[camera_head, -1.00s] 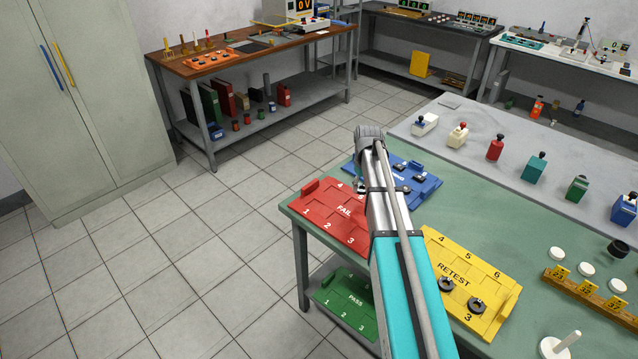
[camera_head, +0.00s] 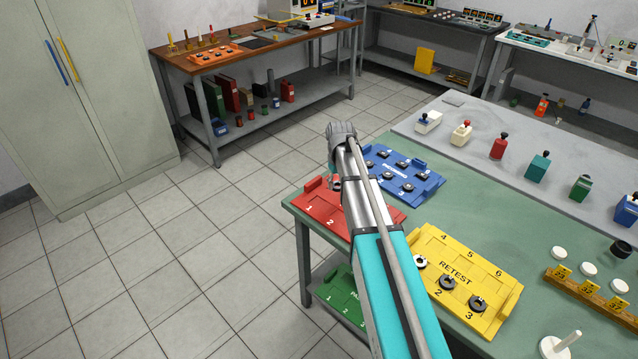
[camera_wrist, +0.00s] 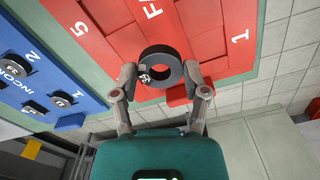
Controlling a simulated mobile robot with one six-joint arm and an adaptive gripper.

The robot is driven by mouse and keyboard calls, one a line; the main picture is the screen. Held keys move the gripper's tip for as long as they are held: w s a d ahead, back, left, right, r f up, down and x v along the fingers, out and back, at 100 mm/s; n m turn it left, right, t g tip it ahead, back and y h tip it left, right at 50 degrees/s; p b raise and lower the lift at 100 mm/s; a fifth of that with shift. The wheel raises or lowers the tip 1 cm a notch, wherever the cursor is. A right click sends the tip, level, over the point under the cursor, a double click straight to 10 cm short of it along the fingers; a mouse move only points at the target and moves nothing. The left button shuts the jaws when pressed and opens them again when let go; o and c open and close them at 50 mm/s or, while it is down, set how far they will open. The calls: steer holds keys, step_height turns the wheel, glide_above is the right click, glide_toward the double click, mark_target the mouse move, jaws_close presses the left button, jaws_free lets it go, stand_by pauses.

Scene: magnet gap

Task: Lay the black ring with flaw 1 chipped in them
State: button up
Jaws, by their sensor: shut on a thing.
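My gripper (camera_wrist: 160,74) is shut on a black ring (camera_wrist: 149,58) with a small white label, one finger on each side of it. In the wrist view the ring is in front of the red FAIL tray (camera_wrist: 213,28), near its edge; its height above the tray is hard to tell. The red tray also shows in the head view (camera_head: 319,214), partly hidden behind my arm. The ring's label is too small to read, and no chip can be made out.
The blue tray (camera_head: 428,184) with several rings is right of the red one. The yellow RETEST tray (camera_head: 462,262) holds black rings at its near slots. A green tray (camera_head: 343,297) is lower down.

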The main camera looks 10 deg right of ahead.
glide_above(318, 203)
steer(key=shift+w+r, duration=0.1)
steer(key=shift+r, duration=0.1)
steer(key=shift+f, duration=0.2)
steer(key=shift+f+b, duration=2.6)
steer(key=shift+b, duration=0.05)
steer(key=shift+f, duration=0.2)
steer(key=o, duration=1.1)
steer(key=shift+o, duration=0.2)
steer(key=c, duration=0.5)
